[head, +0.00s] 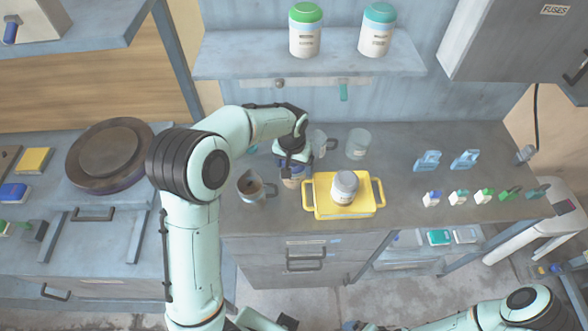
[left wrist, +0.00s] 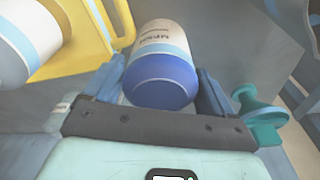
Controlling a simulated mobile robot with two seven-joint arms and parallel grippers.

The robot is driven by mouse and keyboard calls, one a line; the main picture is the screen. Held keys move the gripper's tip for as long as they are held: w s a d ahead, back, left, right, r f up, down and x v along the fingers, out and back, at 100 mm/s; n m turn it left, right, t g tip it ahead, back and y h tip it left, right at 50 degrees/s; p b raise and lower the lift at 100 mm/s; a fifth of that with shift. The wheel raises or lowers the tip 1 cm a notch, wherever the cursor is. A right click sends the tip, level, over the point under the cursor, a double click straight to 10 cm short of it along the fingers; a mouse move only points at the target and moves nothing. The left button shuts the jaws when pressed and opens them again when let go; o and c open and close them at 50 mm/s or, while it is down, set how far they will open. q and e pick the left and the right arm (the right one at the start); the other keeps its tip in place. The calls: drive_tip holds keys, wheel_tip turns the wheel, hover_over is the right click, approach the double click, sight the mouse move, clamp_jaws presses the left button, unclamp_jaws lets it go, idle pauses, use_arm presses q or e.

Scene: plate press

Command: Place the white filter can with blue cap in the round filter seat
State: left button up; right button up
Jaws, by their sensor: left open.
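The white filter can with blue cap (left wrist: 163,65) lies between the spread fingers of my left gripper (left wrist: 160,88) in the left wrist view, its blue cap toward the palm. In the head view my left gripper (head: 292,166) reaches down over the can (head: 292,182), just left of the yellow tray, and hides most of it. The fingers are open on either side of the can; I cannot tell whether they touch it. I cannot make out the round filter seat for sure. My right arm enters at the bottom right; its jaws cannot be made out.
A yellow tray (head: 325,206) holds a grey-lidded white can (head: 345,186). A mug (head: 251,187) and clear cups (head: 358,144) stand close by. A teal flanged piece (left wrist: 262,117) is beside the right finger. Green-capped (head: 305,30) and teal-capped cans (head: 377,30) stand on the shelf.

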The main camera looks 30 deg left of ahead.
use_arm(q)
drive_tip(key=shift+w+f, duration=0.1)
drive_tip(key=shift+f, duration=0.35)
drive_tip(key=shift+c, duration=0.3)
drive_tip(key=c, duration=0.9)
drive_tip(key=shift+r, duration=0.1)
drive_tip(key=shift+c, duration=0.5)
drive_tip(key=shift+r, duration=0.1)
